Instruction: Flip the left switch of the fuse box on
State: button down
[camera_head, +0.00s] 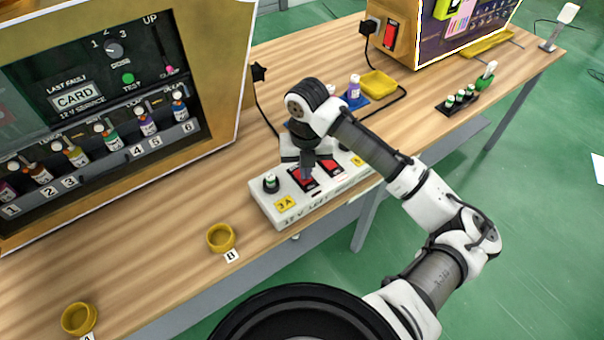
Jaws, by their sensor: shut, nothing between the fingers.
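My gripper (307,177) is shut and empty, pointing down at the left switch. Its tip hides part of that switch, and I cannot tell whether it touches it or which way the switch is tilted.
A vending machine (20,110) with several bottles stands at the left. Two yellow cups, B (221,237) and A (79,318), stand on the table's front left. Behind my arm are a small bottle (354,87) and a yellow tray (379,84). A black cable runs behind the box.

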jog(key=shift+f+b, duration=0.3)
jog(key=shift+f, duration=0.1)
jog(key=shift+r, duration=0.1)
jog(key=shift+r+p, duration=2.55)
jog(key=shift+r, duration=0.95)
